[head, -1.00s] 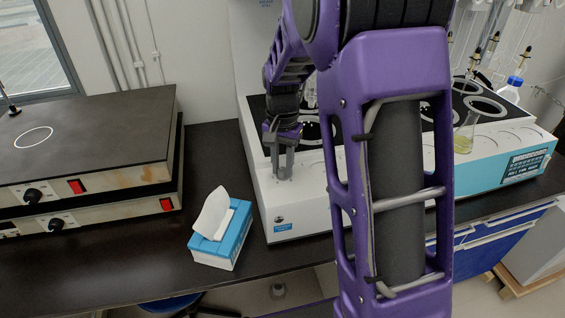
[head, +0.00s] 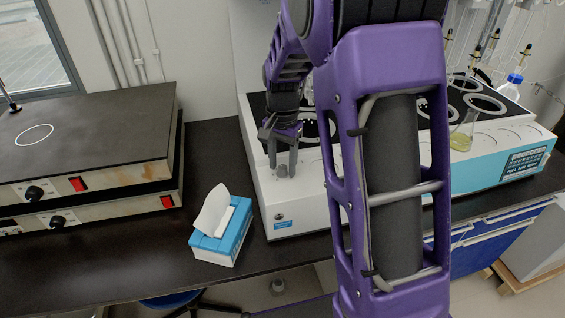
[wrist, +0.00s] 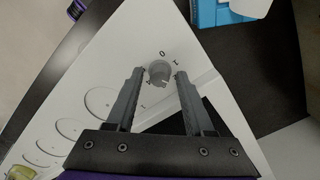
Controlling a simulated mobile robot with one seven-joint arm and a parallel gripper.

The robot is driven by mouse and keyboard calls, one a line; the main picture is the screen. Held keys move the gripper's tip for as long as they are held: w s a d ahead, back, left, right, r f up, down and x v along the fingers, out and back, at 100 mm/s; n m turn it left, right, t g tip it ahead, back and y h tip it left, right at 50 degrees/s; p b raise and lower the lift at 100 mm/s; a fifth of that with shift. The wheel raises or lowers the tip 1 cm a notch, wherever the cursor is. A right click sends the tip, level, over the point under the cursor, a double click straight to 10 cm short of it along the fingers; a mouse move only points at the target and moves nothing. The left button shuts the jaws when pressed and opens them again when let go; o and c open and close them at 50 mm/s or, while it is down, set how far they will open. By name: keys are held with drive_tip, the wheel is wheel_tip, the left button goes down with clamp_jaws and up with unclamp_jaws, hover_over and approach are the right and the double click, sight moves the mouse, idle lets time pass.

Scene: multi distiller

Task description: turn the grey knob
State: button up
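The grey knob (wrist: 159,72) sits on the white front panel of the multi distiller (wrist: 122,58), with printed marks around it. In the wrist view it lies between and just beyond the fingertips of my gripper (wrist: 158,75). The fingers are spread with a gap on each side of the knob, and no contact is clear. In the head view my gripper (head: 282,168) points down at the panel's left end, and the knob (head: 282,171) shows small between the fingertips.
A blue and white tissue box (head: 221,240) stands on the black bench left of the distiller. Stacked hot plates (head: 85,145) stand farther left. A flask with yellowish liquid (head: 462,138) and a blue-capped bottle (head: 511,87) are at the right. My arm covers the distiller's middle.

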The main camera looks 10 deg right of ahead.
sight(283, 167)
idle(0.3)
wheel_tip(283, 167, up, 17)
drive_tip(key=shift+r+p, duration=0.2)
drive_tip(key=shift+p, duration=0.4)
